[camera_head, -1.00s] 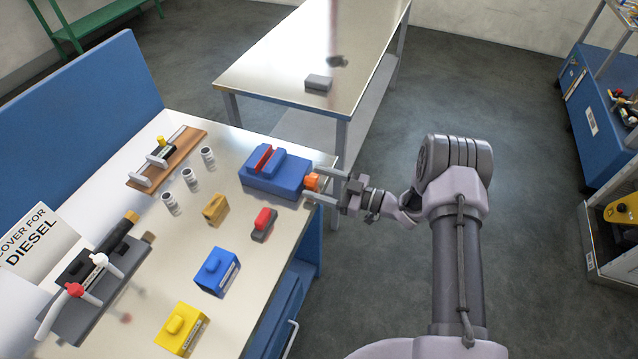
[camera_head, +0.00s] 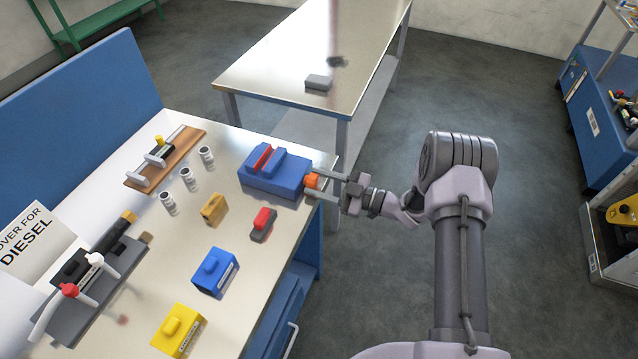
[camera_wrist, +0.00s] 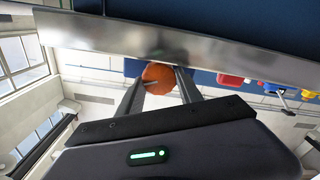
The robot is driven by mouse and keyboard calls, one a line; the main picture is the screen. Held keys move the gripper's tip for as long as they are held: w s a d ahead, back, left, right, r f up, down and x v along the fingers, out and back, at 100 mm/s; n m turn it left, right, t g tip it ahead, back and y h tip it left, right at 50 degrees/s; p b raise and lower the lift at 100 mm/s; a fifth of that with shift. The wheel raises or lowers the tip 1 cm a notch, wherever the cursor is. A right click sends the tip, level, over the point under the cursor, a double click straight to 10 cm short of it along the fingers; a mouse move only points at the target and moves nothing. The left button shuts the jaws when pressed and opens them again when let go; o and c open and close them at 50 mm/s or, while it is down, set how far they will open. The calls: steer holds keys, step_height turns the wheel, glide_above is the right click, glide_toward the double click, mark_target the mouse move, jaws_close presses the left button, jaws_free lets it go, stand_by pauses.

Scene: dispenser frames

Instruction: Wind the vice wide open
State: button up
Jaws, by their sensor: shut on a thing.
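The blue vice (camera_head: 272,172) sits at the back right corner of the workbench. Two jaws with red faces (camera_head: 262,158) stand on top, with only a narrow gap showing between them. Its orange knob (camera_head: 312,181) sticks out on the right side, past the bench edge. My gripper (camera_head: 318,183) reaches in from the right and is shut on the orange knob. In the wrist view the knob (camera_wrist: 158,76) is between my two fingers. The vice body is mostly hidden there.
Near the vice stand several grey cylinders (camera_head: 206,156), a wooden block (camera_head: 214,208) and a red-topped grey piece (camera_head: 263,224). Blue (camera_head: 213,272) and yellow (camera_head: 179,329) boxes stand nearer the front. A second metal table (camera_head: 290,62) is behind.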

steer(key=o, duration=1.4)
steer(key=shift+c, duration=0.2)
steer(key=p+v, duration=0.2)
steer(key=v, duration=1.5)
steer(key=shift+d+p, duration=0.2)
steer(key=shift+p, duration=0.1)
steer(key=shift+s, duration=0.1)
